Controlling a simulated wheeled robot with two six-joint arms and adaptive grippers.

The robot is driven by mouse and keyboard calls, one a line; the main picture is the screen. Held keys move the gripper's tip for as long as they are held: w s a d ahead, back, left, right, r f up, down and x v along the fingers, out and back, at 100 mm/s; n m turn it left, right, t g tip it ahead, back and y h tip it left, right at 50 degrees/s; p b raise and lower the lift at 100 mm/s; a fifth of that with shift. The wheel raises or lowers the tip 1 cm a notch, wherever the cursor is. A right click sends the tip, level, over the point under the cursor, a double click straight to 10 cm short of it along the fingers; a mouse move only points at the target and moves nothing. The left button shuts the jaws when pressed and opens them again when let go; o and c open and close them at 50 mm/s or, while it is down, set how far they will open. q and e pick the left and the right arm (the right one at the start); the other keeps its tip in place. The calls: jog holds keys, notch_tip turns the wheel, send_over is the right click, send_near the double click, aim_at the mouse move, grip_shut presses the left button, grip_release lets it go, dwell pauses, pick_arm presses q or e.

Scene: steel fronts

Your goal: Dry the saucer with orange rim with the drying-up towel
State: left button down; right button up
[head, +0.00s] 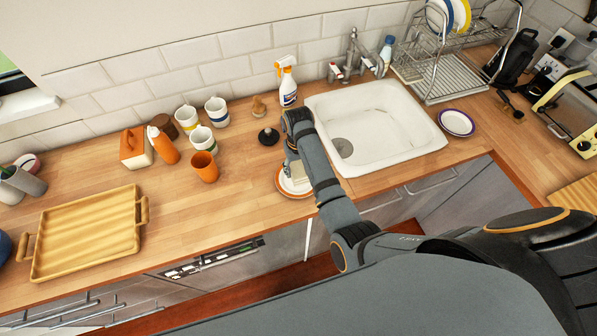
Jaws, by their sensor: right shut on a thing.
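The saucer with orange rim (286,188) lies on the wooden counter, left of the sink near the front edge. My right arm reaches over it and covers part of it. My right gripper (291,165) points down over the saucer and is shut on a small pale cloth, which looks like the drying-up towel (298,171). The towel is over the saucer and seems to touch it, but the contact is partly hidden by the gripper. My left gripper is not in view.
A white sink (400,145) lies to the right, with a purple-rimmed saucer (456,122) and a dish rack (440,75) beyond. An orange cup (205,167), several mugs and a spray bottle (287,85) stand behind and left. A wooden tray (85,230) lies far left.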

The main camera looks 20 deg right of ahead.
jog(key=shift+r, duration=0.85)
jog(key=shift+a+r, duration=0.15)
jog(key=shift+r, duration=1.45)
jog(key=shift+w, duration=0.1)
